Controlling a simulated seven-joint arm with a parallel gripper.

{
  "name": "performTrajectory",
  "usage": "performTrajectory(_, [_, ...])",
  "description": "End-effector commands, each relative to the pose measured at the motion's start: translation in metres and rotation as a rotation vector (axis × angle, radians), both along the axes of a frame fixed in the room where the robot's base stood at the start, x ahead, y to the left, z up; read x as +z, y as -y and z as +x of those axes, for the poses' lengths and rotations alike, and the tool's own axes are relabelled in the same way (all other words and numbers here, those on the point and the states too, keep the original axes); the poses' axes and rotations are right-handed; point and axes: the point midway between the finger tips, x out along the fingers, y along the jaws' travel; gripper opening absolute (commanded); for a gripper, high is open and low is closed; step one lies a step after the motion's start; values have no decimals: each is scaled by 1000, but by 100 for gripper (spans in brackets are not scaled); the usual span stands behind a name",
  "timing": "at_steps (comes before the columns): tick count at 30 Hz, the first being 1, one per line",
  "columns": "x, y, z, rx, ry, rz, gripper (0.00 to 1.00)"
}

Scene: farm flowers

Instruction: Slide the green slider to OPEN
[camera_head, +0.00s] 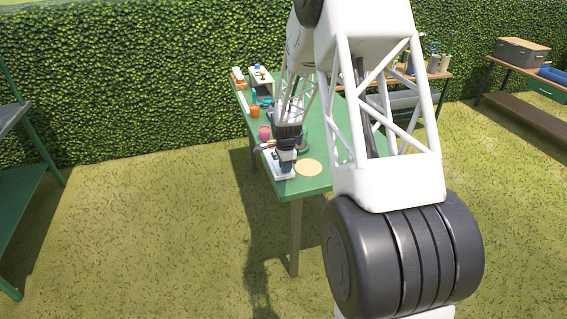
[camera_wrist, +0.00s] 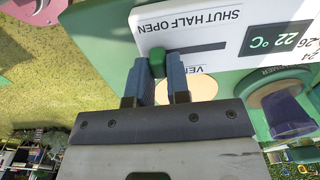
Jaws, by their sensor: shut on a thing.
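The green slider (camera_wrist: 157,60) is a small knob on a white panel (camera_wrist: 205,32). The wrist view shows the panel upside down, with SHUT at the right, HALF in the middle and OPEN at the left. The slider sits at the left end of the dark slot (camera_wrist: 200,48), beside the word OPEN. My gripper (camera_wrist: 158,70) is shut on the slider, with one finger on each side. In the head view my gripper (camera_head: 287,158) is over the panel (camera_head: 278,172) on the green table, and the slider is hidden.
A beige disc (camera_head: 309,168) lies beside the panel on the green table (camera_head: 318,184). A pink pot (camera_head: 264,132) and an orange pot (camera_head: 255,111) stand farther back. A purple knob-like piece (camera_wrist: 287,112) is right of my fingers in the wrist view.

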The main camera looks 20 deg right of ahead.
Motion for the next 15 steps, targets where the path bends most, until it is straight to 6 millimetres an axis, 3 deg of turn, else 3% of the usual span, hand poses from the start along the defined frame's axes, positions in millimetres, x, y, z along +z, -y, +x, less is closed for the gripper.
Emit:
performTrajectory(11, [0, 0, -6, 0, -4, 0, 0])
performTrajectory(12, [0, 0, -6, 0, -4, 0, 21])
performTrajectory(15, [0, 0, -5, 0, -4, 0, 37])
